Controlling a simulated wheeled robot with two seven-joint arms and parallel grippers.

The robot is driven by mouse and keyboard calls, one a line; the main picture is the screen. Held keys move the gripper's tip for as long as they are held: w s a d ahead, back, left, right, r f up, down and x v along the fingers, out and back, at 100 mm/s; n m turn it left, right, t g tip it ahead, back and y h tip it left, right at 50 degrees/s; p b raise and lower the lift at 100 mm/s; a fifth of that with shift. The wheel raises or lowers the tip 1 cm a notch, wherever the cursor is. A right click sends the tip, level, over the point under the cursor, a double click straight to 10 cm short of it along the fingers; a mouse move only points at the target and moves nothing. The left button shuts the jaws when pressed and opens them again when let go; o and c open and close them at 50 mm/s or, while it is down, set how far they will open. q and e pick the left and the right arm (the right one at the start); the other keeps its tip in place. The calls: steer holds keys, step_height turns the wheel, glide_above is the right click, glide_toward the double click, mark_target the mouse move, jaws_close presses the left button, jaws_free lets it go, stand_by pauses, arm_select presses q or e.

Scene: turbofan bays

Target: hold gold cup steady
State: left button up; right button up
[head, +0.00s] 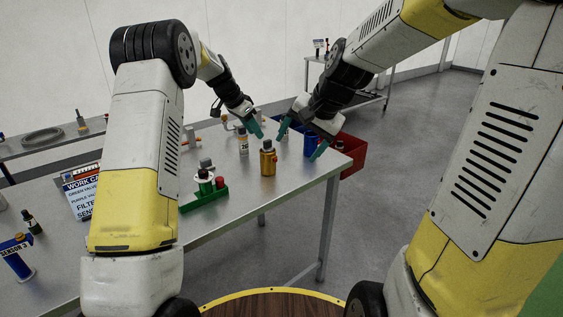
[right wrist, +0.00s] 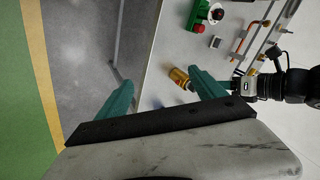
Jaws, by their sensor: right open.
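The gold cup (head: 268,163) stands upright on the metal table, near its right edge, with a dark top. My left gripper (head: 258,130) is above and behind it, apart from it; its jaw opening is too small to judge. My right gripper (head: 302,142) is open, its teal fingers spread to the right of the cup and apart from it. In the right wrist view the gold cup (right wrist: 179,77) shows beside the right-hand finger, partly hidden by it.
A blue cup (head: 310,144) stands by my right fingers. A white labelled bottle (head: 243,141) stands behind the gold cup. A green holder (head: 207,199) is at front left. A red bin (head: 353,157) is beyond the table's right edge. A work card (head: 80,186) lies further left.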

steer(key=w+a+f+m+y, duration=0.2)
steer(key=w+f+m, duration=0.25)
steer(key=w, duration=0.25)
steer(key=w+a+f+m+y, duration=0.1)
steer(key=w+a+f+m, duration=0.15)
steer(key=w+f, duration=0.45)
steer(key=m+t+y, duration=0.2)
steer(key=m, duration=0.5)
glide_toward(273, 166)
steer(key=a, duration=0.1)
steer(key=w+a, duration=0.1)
steer(key=a, duration=0.1)
steer(key=shift+w+f, duration=0.1)
steer(key=shift+f, duration=0.1)
steer(key=f+m, duration=0.1)
steer(key=w+f+m, duration=0.1)
steer(key=f, duration=0.1)
steer(key=shift+w+d+m+y, duration=0.15)
steer(key=shift+w+m+y, duration=0.15)
steer(key=shift+m+y, duration=0.1)
steer(key=m, duration=0.1)
steer(key=m+y, duration=0.1)
steer(key=shift+w+d+f+m+t, duration=0.1)
steer(key=shift+w+f+m+t, duration=0.15)
steer(key=shift+f+m+t, duration=0.15)
steer(key=shift+w+a+f+y, duration=0.1)
steer(key=shift+w+a+y, duration=0.1)
steer(key=shift+a+y, duration=0.1)
steer(key=shift+x, duration=3.5)
steer(key=shift+w, duration=0.1)
